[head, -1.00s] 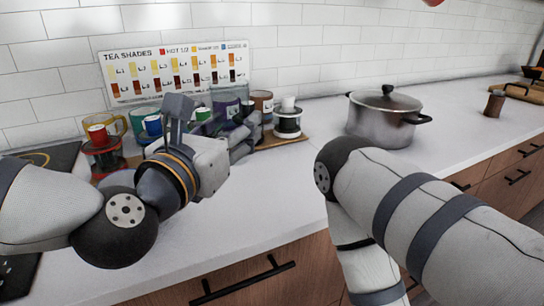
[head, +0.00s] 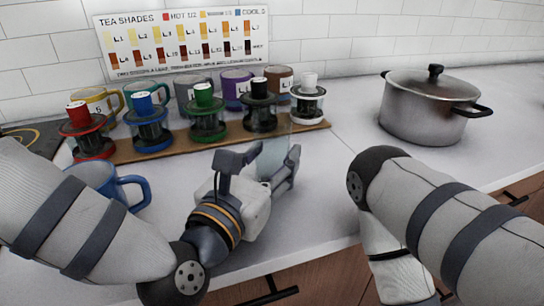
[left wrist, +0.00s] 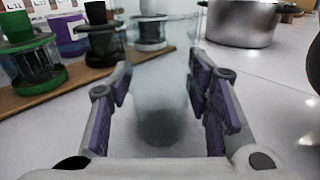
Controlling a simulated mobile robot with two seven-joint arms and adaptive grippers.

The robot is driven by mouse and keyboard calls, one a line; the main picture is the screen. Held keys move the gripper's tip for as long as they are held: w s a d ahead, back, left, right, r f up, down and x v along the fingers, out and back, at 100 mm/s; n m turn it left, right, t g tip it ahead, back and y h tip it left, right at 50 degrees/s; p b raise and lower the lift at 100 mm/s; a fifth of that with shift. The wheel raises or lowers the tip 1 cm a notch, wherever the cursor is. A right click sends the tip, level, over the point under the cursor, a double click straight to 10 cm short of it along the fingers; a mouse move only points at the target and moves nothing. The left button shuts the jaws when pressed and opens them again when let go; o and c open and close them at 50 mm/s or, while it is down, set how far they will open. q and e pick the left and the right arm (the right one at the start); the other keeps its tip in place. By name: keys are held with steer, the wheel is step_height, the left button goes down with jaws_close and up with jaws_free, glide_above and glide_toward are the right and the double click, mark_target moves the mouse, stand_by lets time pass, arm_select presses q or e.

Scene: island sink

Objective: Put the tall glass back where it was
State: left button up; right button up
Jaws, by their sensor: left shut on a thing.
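The tall glass (head: 278,158) is clear, faintly green and upright, in front of the right end of the wooden board in the head view. My left gripper (head: 277,150) is shut on it, one finger on each side. In the left wrist view the glass (left wrist: 160,85) stands between the two finger pads of the left gripper (left wrist: 160,88). I cannot tell whether its base touches the counter. My right arm shows at the right, but its gripper is out of view.
A wooden board (head: 160,147) holds several lidded jars, with mugs behind. A blue mug (head: 130,187) is partly behind my left arm. A steel pot (head: 425,112) stands at the right. The white counter (head: 345,150) is free between glass and pot. A tea chart leans at the wall.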

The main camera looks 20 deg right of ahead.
arm_select(q)
steer(key=shift+a+r, duration=0.1)
steer(key=shift+r, duration=0.05)
steer(key=shift+w+f, duration=0.2)
steer(key=o, duration=1.4)
steer(key=shift+r, duration=0.1)
